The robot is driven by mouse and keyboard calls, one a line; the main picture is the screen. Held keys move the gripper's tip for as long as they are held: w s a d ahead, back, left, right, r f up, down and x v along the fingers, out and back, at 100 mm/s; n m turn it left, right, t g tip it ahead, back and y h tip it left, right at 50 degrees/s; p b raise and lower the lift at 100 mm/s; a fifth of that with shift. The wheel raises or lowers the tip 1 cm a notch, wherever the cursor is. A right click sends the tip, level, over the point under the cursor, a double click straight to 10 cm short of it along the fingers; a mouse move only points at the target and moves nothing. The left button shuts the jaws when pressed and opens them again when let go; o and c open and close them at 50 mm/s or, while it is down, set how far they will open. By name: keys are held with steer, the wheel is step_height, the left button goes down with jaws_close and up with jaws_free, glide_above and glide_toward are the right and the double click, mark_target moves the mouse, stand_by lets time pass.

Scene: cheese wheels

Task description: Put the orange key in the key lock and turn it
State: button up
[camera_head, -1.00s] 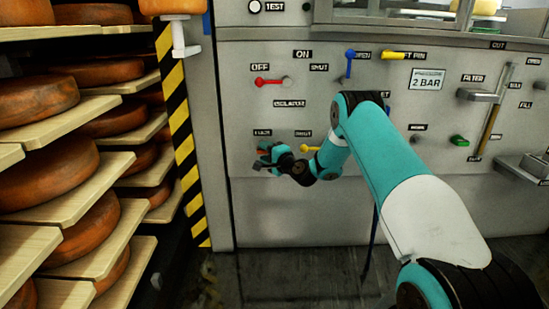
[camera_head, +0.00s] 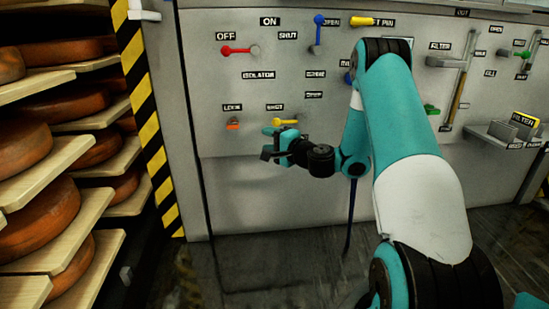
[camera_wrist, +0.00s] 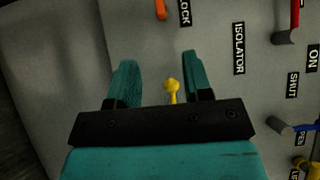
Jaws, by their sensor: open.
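The small orange key (camera_head: 233,124) is at the panel just under the LOCK label, and it stays there with nothing holding it. It also shows at the top edge of the wrist view (camera_wrist: 161,9), partly cut off. It looks seated in the key lock, whose body I cannot make out; its exact turn is too small to tell. My gripper (camera_head: 268,144) is open and empty, to the right of and below the key, apart from it. In the wrist view my two teal fingers (camera_wrist: 158,62) are spread, with a yellow handle beyond them.
The yellow handle (camera_head: 285,122) is right of the key. A red handle (camera_head: 238,50), a blue lever (camera_head: 318,31) and another yellow handle (camera_head: 362,21) are higher on the panel. Shelves of cheese wheels (camera_head: 44,218) stand at left, beside a striped post (camera_head: 148,130).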

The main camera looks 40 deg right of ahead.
steer(key=shift+s+d+b, duration=0.1)
steer(key=shift+s+b, duration=0.55)
steer(key=shift+s, duration=0.4)
steer(key=shift+r, duration=0.1)
steer(key=s+a+r+n+g+y+p, duration=0.25)
steer(key=a+n, duration=0.25)
steer(key=a, duration=0.4)
steer(key=s+a+r+n+g+y+p, duration=0.25)
steer(key=a+r+n+g, duration=0.2)
steer(key=a, duration=0.55)
steer(key=s+a+r+n+g+y+p, duration=0.1)
steer(key=s+a+r+n+g+y, duration=0.25)
steer(key=a, duration=0.55)
steer(key=s+a+r+n+g+h+p, duration=0.2)
steer(key=s+n, duration=0.2)
steer(key=s, duration=0.3)
steer(key=s+a+r+n+g+h+p, duration=0.2)
steer(key=s+n+g, duration=0.1)
steer(key=s, duration=0.4)
steer(key=s+a+r+n+g+h+p, duration=0.2)
steer(key=s+n, duration=0.2)
steer(key=s, duration=0.3)
step_height(320, 180, up, 37)
steer(key=p, duration=3.7)
steer(key=shift+s+d+p, duration=0.25)
steer(key=shift+s+p, duration=0.1)
steer(key=shift+r+g, duration=0.1)
steer(key=shift+g, duration=0.15)
steer(key=shift+c, duration=0.3)
